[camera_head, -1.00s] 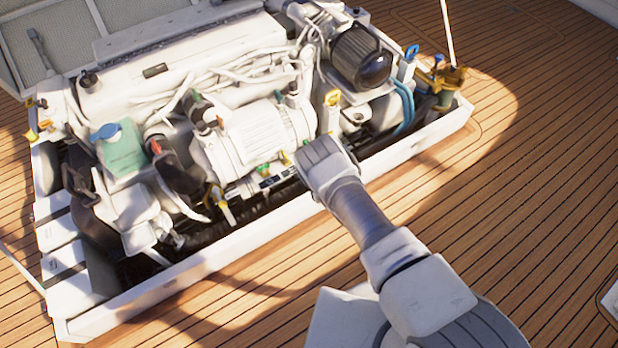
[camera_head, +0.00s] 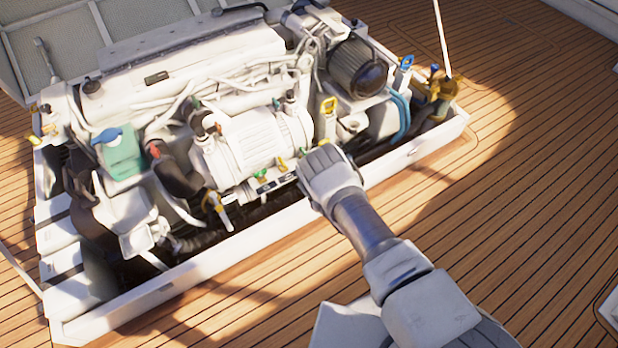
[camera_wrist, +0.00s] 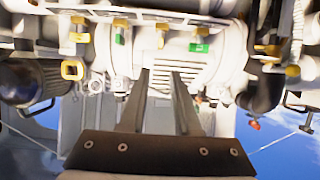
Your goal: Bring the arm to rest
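My arm (camera_head: 365,222) reaches from the bottom of the head view up to the front edge of the engine hatch. Its end covers part of the hatch rim, and the gripper itself is hidden there. In the wrist view my gripper (camera_wrist: 161,75) shows two dark fingers, apart, with nothing held between them. The fingers point toward the white engine (camera_head: 255,140), which also shows upside down in the wrist view (camera_wrist: 160,65). I cannot tell the exact gap between the fingertips and the engine.
A turquoise tank with a blue cap (camera_head: 121,155) stands at the engine's left. A dark round filter (camera_head: 358,68) and blue hoses (camera_head: 401,115) are at its right. The white hatch rim (camera_head: 240,243) runs along the front. The wooden deck (camera_head: 510,200) at right is clear.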

